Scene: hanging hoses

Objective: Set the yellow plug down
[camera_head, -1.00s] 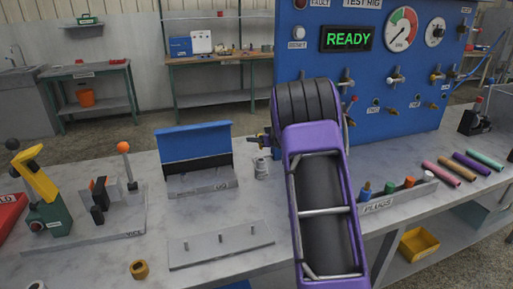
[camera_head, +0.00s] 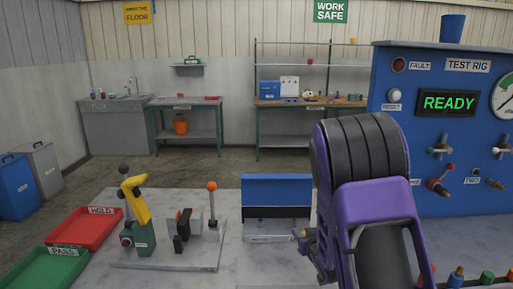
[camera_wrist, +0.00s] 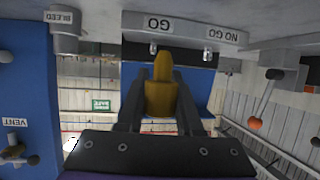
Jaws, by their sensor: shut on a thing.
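The yellow plug (camera_wrist: 160,97) is between the two dark fingers of my gripper (camera_wrist: 160,105) in the wrist view, its narrower end pointing away from the wrist. My gripper is shut on it. In the head view my gripper (camera_head: 307,240) shows small at the left of my purple arm, with a bit of yellow (camera_head: 299,233) at its tip. In the wrist view the GO and NO GO labels (camera_wrist: 158,23) are beyond the plug. I cannot tell whether the plug touches anything.
A vice (camera_head: 197,238) and a green-and-yellow press (camera_head: 135,215) stand to the left on the grey bench. Red HOLD (camera_head: 88,228) and green PASS (camera_head: 48,268) trays lie further left. The blue test rig (camera_head: 440,140) rises at right. Several coloured plugs (camera_head: 487,277) stand at lower right.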

